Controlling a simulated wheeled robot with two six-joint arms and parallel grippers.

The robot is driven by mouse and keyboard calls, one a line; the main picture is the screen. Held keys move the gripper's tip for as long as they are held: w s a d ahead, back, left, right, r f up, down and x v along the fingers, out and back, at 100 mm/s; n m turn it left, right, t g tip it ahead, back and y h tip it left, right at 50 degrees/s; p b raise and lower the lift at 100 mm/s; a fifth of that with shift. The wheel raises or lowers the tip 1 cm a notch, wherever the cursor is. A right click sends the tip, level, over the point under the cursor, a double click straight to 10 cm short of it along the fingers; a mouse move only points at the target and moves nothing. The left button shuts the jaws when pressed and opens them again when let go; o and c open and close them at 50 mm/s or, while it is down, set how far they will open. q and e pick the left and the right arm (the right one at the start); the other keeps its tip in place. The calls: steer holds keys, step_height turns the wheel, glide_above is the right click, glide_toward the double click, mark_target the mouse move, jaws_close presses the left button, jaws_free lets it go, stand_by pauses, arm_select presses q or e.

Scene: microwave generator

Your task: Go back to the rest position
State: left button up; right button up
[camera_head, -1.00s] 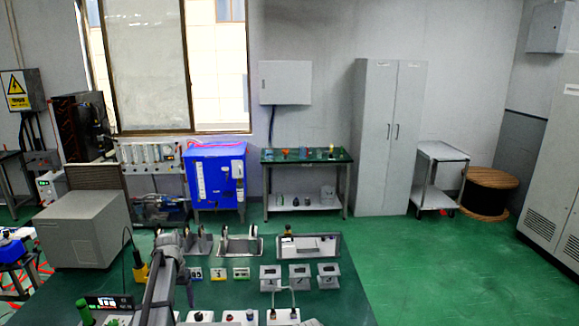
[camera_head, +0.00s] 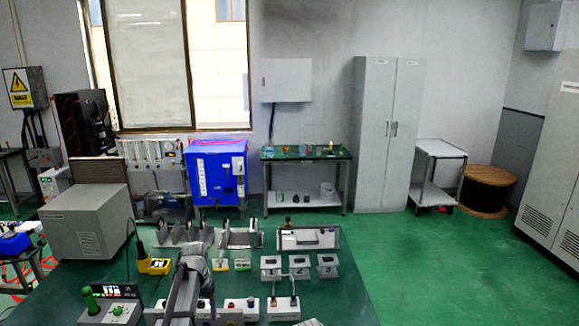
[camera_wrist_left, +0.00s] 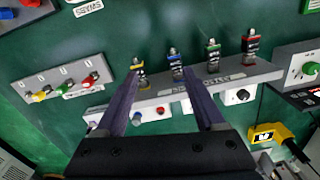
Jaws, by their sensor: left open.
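My left arm rises from the bottom of the head view, over the left half of the dark green table (camera_head: 345,300). Its gripper (camera_head: 200,243) is at the far end, pointing away, and its fingers are hard to make out there. In the left wrist view the same gripper (camera_wrist_left: 162,73) is open, with two dark fingers apart and nothing held between them. A grey stand (camera_wrist_left: 215,82) with several ringed metal posts lies beyond the fingertips. My right gripper is not in view.
A yellow device (camera_head: 155,265) and a grey control box with a green knob (camera_head: 118,310) are left of the arm. Grey blocks (camera_head: 299,267), a tray (camera_head: 308,238) and white boxes (camera_head: 283,308) are to its right. Green floor right of the table is clear.

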arm_select(q)
steer(key=s+d+f+m+b, duration=0.1)
steer(key=s+d+f+b, duration=0.2)
steer(key=s+d, duration=0.7)
steer(key=s+d+f+m+y+b, duration=0.1)
steer(key=s+d+f+b, duration=0.3)
steer(key=s+d, duration=0.6)
steer(key=s+f, duration=0.1)
steer(key=s, duration=0.5)
steer(key=shift+d+m, duration=0.3)
steer(key=shift+d, duration=0.1)
